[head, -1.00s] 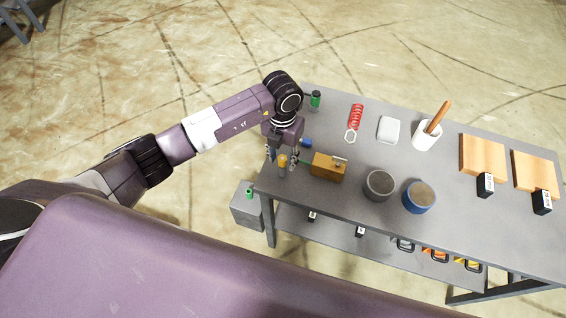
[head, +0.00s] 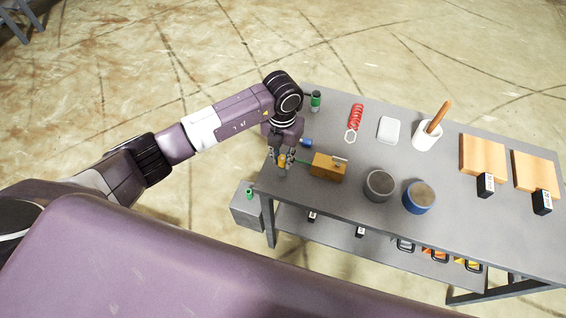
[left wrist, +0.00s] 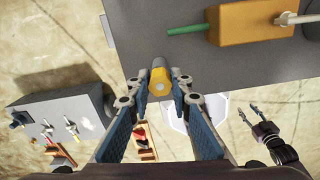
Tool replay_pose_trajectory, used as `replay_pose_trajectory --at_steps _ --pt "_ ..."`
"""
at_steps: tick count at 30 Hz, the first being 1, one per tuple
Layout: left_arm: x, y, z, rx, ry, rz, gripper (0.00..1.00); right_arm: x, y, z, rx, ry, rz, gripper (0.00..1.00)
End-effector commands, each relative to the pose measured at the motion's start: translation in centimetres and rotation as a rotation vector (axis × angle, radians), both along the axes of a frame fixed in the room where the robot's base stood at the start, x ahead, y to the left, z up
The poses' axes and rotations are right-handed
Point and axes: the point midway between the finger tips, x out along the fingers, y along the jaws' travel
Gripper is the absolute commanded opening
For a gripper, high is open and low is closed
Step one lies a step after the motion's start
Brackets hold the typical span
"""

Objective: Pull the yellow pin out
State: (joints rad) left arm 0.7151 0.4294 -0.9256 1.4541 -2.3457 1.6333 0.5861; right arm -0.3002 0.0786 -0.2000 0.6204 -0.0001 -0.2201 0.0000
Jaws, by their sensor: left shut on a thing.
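The yellow pin (head: 282,161) is at the left end of the grey table (head: 330,232). In the left wrist view the yellow pin (left wrist: 159,79) is a short upright-looking cylinder with a grey top, right at the table's edge. My left gripper (head: 282,170) points down over it, with one finger on each side. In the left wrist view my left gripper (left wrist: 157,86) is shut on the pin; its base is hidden. My right gripper (left wrist: 249,110) shows in the left wrist view, empty, fingers apart, well away from the pin.
An ochre box (head: 328,168) with a green rod (left wrist: 187,28) and a pale rod (left wrist: 303,18) is close to the right of the pin. A blue cylinder (head: 306,143) lies behind it. A grey can (head: 379,185) and blue can (head: 419,197) stand farther right.

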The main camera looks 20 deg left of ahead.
Motion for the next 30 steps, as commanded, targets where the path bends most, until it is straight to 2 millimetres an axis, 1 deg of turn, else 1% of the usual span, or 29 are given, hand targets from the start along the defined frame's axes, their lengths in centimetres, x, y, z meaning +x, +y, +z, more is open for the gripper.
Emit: replay_pose_trajectory --at_steps 17,30 --pt "0.0 0.0 0.6 0.0 -0.001 0.0 0.0 0.0 -0.2 0.4 -0.002 0.0 0.001 0.4" --pt "0.1 0.0 2.3 0.001 -0.001 0.0 0.0 0.0 -0.2 1.6 -0.002 0.0 0.001 0.4"
